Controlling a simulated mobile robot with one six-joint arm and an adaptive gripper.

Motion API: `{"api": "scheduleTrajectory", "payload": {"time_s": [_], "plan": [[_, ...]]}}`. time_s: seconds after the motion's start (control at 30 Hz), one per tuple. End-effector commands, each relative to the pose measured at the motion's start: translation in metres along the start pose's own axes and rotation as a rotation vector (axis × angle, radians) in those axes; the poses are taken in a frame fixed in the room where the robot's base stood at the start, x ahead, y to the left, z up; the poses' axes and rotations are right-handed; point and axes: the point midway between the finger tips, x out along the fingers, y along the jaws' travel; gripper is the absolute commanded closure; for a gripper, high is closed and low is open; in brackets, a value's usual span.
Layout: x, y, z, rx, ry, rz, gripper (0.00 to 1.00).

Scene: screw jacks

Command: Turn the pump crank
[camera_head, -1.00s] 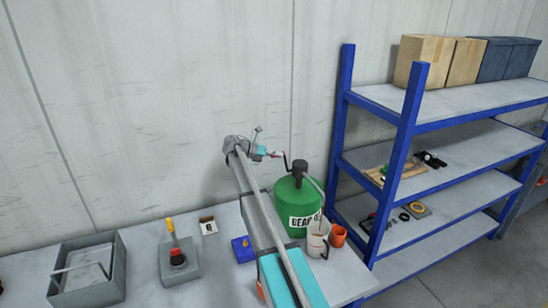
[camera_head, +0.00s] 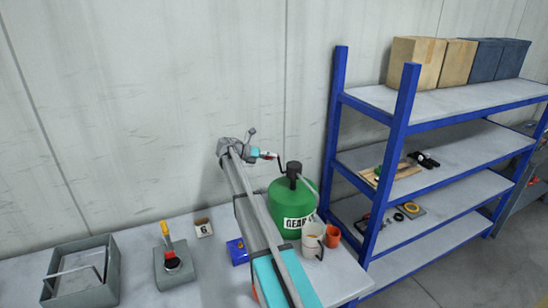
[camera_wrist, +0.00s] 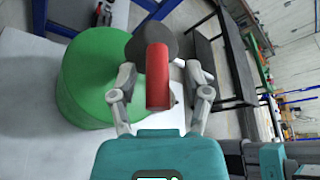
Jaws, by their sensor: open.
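The green drum (camera_head: 288,203), labelled as gear oil, stands on the bench with a dark pump (camera_head: 293,171) on its top. The pump's crank reaches left to a red handle (camera_head: 266,155). My gripper (camera_head: 263,154) is at this handle, left of the pump and above the drum's height. In the wrist view the red handle (camera_wrist: 158,76) shows upright between the two spread fingers of my gripper (camera_wrist: 160,84), with gaps on both sides. The dark pump head (camera_wrist: 140,44) and the green drum (camera_wrist: 85,80) are beyond it. The crank arm is mostly hidden there.
A white mug (camera_head: 312,240) and an orange cup (camera_head: 332,236) stand close to the drum. A grey bin (camera_head: 112,272), a block with a yellow-handled tool (camera_head: 166,238) and a blue box (camera_head: 237,251) are left. A blue-framed shelf (camera_head: 398,120) stands right.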

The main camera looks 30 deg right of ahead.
Motion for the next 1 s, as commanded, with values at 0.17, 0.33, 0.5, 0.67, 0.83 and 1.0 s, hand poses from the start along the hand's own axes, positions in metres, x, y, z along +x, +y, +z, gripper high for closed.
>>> {"api": "scheduleTrajectory", "payload": {"time_s": [0.17, 0.33, 0.5, 0.67, 0.83, 1.0], "plan": [[0.000, 0.000, 0.000, 0.000, 0.001, 0.000, 0.38], [0.000, 0.000, -0.001, 0.002, 0.001, 0.001, 0.38], [-0.003, -0.002, -0.013, 0.043, 0.014, 0.024, 0.38], [-0.009, -0.005, -0.039, 0.140, 0.050, 0.075, 0.38], [-0.013, -0.013, -0.081, 0.306, 0.131, 0.148, 0.38], [-0.021, -0.021, -0.131, 0.508, 0.252, 0.218, 0.38]]}}
